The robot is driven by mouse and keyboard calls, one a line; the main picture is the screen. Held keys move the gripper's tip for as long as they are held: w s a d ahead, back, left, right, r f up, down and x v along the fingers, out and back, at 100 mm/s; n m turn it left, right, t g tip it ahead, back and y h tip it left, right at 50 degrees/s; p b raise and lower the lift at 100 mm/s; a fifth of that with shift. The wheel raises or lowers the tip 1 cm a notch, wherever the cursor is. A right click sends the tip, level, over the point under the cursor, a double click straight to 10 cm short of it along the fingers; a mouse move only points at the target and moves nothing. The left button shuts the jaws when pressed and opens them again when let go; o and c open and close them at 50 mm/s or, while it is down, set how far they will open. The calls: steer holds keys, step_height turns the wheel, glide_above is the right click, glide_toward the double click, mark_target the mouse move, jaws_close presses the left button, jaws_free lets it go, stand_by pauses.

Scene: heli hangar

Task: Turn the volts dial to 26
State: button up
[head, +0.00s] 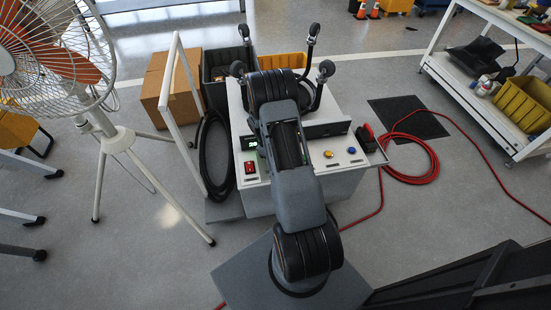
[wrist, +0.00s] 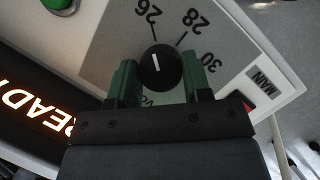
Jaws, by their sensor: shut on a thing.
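The volts dial (wrist: 172,78) is a round black knob with a white pointer line. It sits on a grey scale plate (wrist: 115,40) marked 26, 28 and 30 in the wrist view. The pointer line aims up the picture, about at the 26 tick. My gripper (wrist: 161,84) has its green fingers on either side of the knob and is shut on it. The lower part of the plate's lettering is hidden by the gripper. In the head view my arm covers the dial and gripper; the white ground power cart (head: 258,203) shows around it.
A lit "READY" display (wrist: 45,105), a green button (wrist: 58,4) and a "MAIN" label (wrist: 263,81) are near the dial. The cart panel has a red switch (head: 251,167). A white fan (head: 117,140) stands left; a red hose (head: 432,165) lies right.

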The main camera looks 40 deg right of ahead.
steer(key=o, duration=0.9)
steer(key=p+v, duration=0.3)
steer(key=v, duration=1)
steer(key=shift+r, duration=0.45)
